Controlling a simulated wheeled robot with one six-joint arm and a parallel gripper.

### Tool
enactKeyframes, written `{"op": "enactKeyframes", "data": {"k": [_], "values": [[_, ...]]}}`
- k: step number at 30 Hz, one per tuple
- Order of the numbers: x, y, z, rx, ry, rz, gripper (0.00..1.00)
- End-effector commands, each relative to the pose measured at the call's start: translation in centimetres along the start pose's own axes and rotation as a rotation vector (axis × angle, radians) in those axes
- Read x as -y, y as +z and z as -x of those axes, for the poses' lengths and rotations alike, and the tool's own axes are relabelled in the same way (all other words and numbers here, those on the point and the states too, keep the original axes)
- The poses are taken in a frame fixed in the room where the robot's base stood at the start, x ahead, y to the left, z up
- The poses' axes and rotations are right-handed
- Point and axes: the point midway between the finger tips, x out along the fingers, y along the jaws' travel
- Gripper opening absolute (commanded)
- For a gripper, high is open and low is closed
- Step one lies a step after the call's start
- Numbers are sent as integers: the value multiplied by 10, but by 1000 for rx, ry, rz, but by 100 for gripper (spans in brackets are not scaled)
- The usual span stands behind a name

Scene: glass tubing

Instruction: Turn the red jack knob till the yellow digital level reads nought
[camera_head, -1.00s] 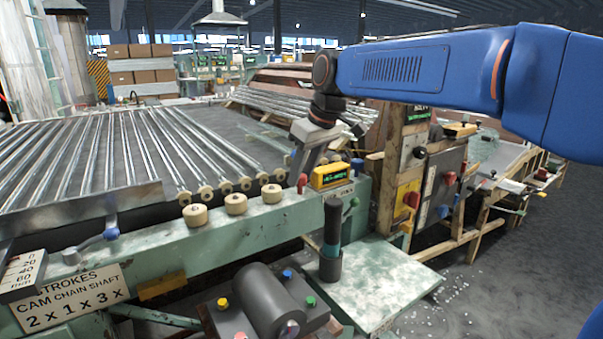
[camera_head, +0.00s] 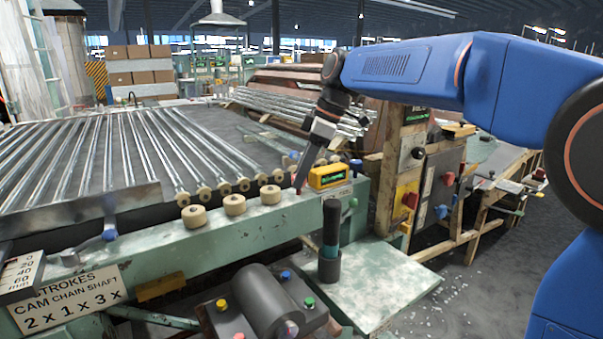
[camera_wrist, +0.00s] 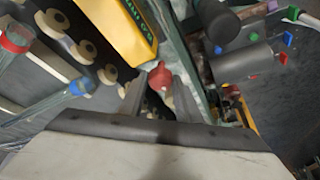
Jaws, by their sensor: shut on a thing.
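The red jack knob (camera_wrist: 160,76) shows between the two fingertips of my gripper (camera_wrist: 161,88) in the wrist view. My gripper is shut on it. In the head view my gripper (camera_head: 300,184) reaches down to the green rail just left of the level, and the knob is mostly hidden there. The yellow digital level (camera_head: 322,179) sits on the rail beside my gripper, its green display facing the camera. The digits are too small to read. The level also shows at the top of the wrist view (camera_wrist: 118,30), close to the fingers and apart from them.
Cream rollers (camera_head: 234,205) stand along the green rail (camera_head: 225,232), left of my gripper. Glass tubes (camera_head: 80,155) lie behind. A black upright handle (camera_head: 331,228) stands in front of the level. A wooden-framed control post (camera_head: 410,165) is close on the right.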

Motion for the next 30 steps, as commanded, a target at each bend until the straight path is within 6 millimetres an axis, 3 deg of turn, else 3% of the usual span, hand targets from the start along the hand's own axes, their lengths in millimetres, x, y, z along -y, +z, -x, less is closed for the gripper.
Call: {"op": "enactKeyframes", "data": {"k": [16,17,30], "values": [[-1,0,1,1,-7,21,8],[-1,0,1,1,-7,21,38],[-1,0,9,0,-6,21,38]]}}
